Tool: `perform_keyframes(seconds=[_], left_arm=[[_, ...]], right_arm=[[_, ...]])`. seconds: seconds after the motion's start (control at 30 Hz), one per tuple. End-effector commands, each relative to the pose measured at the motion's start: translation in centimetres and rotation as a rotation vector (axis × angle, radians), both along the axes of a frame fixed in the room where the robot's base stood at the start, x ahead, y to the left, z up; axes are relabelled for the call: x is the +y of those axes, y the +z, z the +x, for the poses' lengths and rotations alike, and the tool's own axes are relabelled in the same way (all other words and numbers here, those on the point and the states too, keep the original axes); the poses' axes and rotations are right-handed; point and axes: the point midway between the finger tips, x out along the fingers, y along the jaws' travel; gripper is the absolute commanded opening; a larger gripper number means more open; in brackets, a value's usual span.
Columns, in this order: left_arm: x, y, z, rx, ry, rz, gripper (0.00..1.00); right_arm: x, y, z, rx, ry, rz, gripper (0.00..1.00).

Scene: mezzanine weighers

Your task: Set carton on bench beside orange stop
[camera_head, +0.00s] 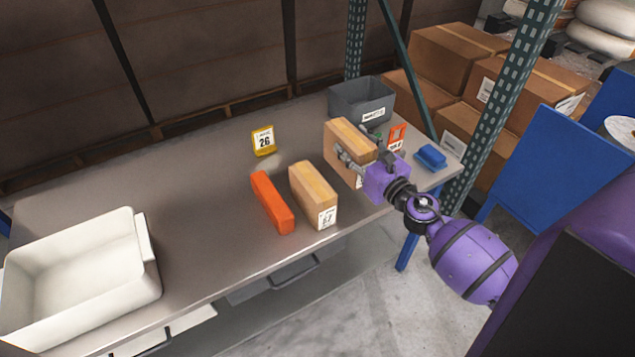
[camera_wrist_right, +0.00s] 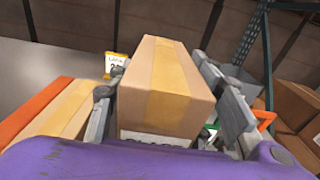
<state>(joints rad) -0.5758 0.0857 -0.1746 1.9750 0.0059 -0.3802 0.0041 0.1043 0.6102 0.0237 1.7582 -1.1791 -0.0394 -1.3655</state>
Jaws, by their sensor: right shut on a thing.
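My right gripper (camera_head: 357,148) is shut on a brown carton (camera_head: 337,141) with a yellow tape strip, over the right part of the bench (camera_head: 215,215). In the right wrist view the same carton (camera_wrist_right: 167,85) sits between the two fingers (camera_wrist_right: 158,95). I cannot tell whether its underside touches the bench. The orange stop (camera_head: 272,202), a long bar, lies left of it, with a second taped carton (camera_head: 315,193) standing close along its right side. That carton (camera_wrist_right: 68,112) and the stop (camera_wrist_right: 35,108) also show in the wrist view. My left gripper is not in view.
A white tub (camera_head: 80,262) fills the bench's left end. A grey bin (camera_head: 361,99), a yellow sign marked 26 (camera_head: 263,141), an orange tag holder (camera_head: 397,136) and a blue block (camera_head: 430,157) stand around. A green rack post (camera_head: 505,95) rises at right. The bench left of the stop is clear.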

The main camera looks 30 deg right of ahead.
Motion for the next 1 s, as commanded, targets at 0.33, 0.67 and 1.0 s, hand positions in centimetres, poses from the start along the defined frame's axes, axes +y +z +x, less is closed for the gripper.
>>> perform_keyframes(seconds=[0.33,0.67,1.0], left_arm=[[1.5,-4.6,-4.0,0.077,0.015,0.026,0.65],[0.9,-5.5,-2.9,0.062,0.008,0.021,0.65],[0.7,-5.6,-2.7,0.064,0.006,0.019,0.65]], right_arm=[[0.0,-6.0,-0.2,0.007,-0.003,0.003,0.04],[0.0,-9.7,-0.2,0.005,-0.002,0.005,0.04],[0.0,-9.9,-0.1,-0.001,0.001,0.000,0.04]])
